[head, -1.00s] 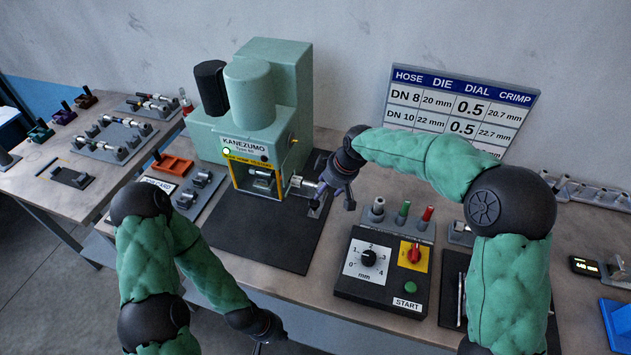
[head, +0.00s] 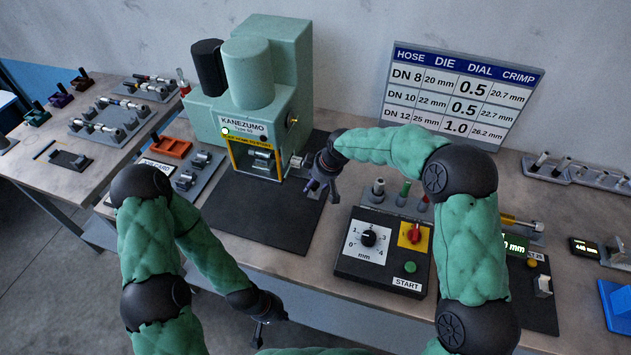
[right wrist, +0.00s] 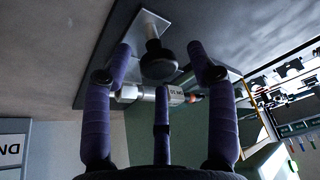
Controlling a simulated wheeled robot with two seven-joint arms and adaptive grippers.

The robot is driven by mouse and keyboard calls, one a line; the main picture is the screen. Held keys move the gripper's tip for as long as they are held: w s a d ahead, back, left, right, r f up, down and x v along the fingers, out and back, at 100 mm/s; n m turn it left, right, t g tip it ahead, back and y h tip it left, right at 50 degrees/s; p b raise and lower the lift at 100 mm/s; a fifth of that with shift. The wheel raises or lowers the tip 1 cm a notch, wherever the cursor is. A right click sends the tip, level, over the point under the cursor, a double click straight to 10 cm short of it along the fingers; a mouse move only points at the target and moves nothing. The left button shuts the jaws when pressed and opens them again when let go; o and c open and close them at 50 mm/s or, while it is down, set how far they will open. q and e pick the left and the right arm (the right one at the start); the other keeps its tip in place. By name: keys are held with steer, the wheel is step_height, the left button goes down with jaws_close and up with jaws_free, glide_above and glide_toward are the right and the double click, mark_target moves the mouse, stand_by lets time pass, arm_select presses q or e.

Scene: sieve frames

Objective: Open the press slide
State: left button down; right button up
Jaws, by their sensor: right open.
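The green press (head: 275,75) stands at the back of the table with a yellow-framed opening (head: 255,158) low in its front. My right gripper (head: 318,187) is open at the press's right side, fingers pointing down. In the right wrist view its purple fingers (right wrist: 160,75) are spread around a black round knob (right wrist: 158,62) on a pale metal plate (right wrist: 140,38). A silver hose fitting (right wrist: 172,95) lies behind the middle finger. Whether a finger touches the knob cannot be told. My left gripper (head: 265,325) hangs low in front of the table; its fingers are too small to judge.
A black control box (head: 385,255) with dial, red switch and green button stands right of the press mat (head: 255,220). The die chart (head: 460,95) stands behind. A rack with dies (head: 195,175) is left of the press.

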jaws_close()
stand_by(0.3)
steer(key=s+a+b, duration=0.1)
steer(key=s, duration=0.4)
steer(key=s+a+b, duration=0.1)
steer(key=s+a, duration=0.1)
steer(key=s, duration=0.3)
steer(key=s+a+b, duration=0.1)
steer(key=s+a, duration=0.1)
steer(key=s, duration=0.3)
steer(key=shift+s+a+r, duration=0.15)
steer(key=shift+s, duration=0.1)
